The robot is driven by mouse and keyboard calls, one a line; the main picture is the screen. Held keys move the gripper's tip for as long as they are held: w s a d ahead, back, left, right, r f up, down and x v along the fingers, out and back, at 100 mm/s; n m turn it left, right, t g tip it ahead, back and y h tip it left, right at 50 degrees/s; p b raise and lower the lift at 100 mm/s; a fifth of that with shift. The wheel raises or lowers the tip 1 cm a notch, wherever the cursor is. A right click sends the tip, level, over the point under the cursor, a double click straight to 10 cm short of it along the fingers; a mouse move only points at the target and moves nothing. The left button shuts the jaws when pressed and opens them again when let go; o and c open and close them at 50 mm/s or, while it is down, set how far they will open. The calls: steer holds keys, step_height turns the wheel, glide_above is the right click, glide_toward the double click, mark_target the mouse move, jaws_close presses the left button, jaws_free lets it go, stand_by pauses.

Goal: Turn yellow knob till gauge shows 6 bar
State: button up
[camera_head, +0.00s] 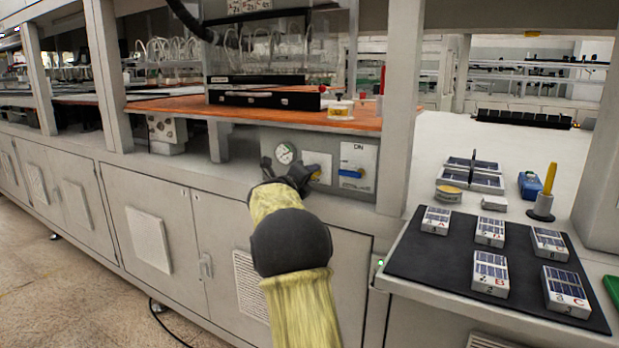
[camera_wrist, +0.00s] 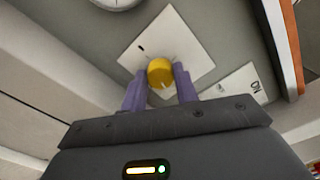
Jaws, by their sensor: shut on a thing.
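The yellow knob (camera_wrist: 160,71) sits on a white square plate (camera_wrist: 186,47) on the grey panel. My gripper (camera_wrist: 160,80) is shut on the knob, one purple finger on each side of it. A short dark mark shows on the plate near the knob. In the head view my gripper (camera_head: 290,175) is at the panel and hides most of the knob. The round gauge (camera_head: 285,153) is on the panel, up and left of the plate (camera_head: 318,163). Its needle is too small to read. In the wrist view only the gauge's lower edge (camera_wrist: 118,3) shows.
A plate marked ON with a blue handle (camera_head: 351,173) is right of the knob. An orange worktop (camera_head: 240,108) overhangs the panel. At right, a black mat (camera_head: 455,262) holds several small solar-cell blocks beside a frame post (camera_head: 402,110).

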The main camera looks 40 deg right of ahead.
steer(key=shift+f, duration=0.2)
steer(key=o, duration=1)
steer(key=shift+r, duration=0.1)
steer(key=shift+a, duration=0.1)
steer(key=p+v, duration=0.1)
steer(key=v, duration=1.6)
steer(key=shift+a, duration=0.1)
